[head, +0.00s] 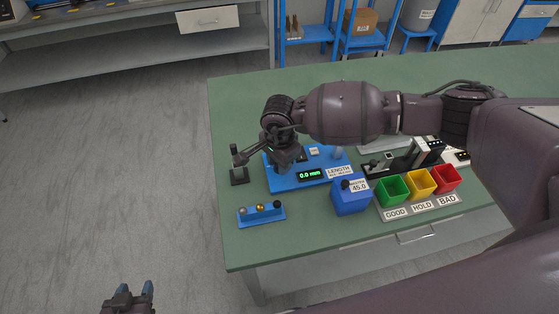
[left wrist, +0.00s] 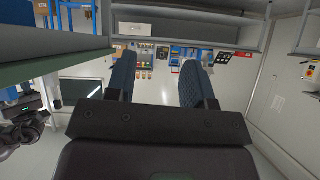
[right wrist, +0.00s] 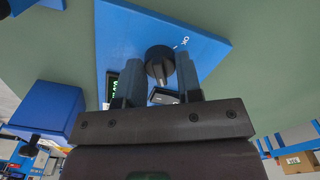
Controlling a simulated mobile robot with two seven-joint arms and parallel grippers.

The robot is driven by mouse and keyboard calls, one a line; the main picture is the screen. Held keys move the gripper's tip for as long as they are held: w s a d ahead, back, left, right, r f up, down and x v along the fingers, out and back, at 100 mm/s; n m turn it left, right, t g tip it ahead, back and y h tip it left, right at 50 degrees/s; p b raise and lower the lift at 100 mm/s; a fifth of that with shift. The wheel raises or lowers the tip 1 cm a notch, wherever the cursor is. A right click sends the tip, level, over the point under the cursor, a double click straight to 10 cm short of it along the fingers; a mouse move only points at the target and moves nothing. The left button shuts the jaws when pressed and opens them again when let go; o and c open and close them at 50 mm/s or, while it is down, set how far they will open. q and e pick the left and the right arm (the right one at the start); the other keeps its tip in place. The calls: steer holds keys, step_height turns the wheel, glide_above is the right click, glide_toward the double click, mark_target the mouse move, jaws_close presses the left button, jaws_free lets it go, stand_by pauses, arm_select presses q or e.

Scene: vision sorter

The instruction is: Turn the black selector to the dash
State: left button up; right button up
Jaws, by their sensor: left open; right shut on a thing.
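The black selector (right wrist: 159,62) is a round knob on the blue face of the length gauge (right wrist: 205,45), seen in the right wrist view. My right gripper (right wrist: 160,68) is shut on it, one finger on each side. White marks, including the letters OK, are printed on the face beyond the knob; the other marks are too small to read surely. In the head view my right gripper (head: 285,165) reaches down onto the blue gauge (head: 310,184) and hides the selector. The gauge display reads 0.0 mm. My left gripper (head: 130,298) is open and empty, off the table at lower left.
A blue box labelled 45.0 (head: 350,204) and green (head: 392,190), yellow and red bins stand right of the gauge. A small blue holder (head: 268,215) with several balls lies in front. A dark stand (head: 239,176) is at left. The table's left front is clear.

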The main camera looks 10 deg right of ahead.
steer(key=shift+f+n, duration=0.1)
steer(key=shift+n, duration=0.2)
steer(key=shift+f+n+b, duration=0.1)
steer(key=shift+n+b, duration=0.8)
steer(key=shift+n, duration=0.4)
steer(key=n+b, duration=0.2)
steer(key=shift+n, duration=0.4)
steer(key=n+b, duration=0.1)
steer(key=n, duration=0.2)
steer(key=shift+b, duration=0.3)
steer(key=shift+n+b, duration=0.45)
steer(key=shift+n, duration=0.75)
steer(key=shift+r+n, duration=0.2)
steer(key=shift+n, duration=0.1)
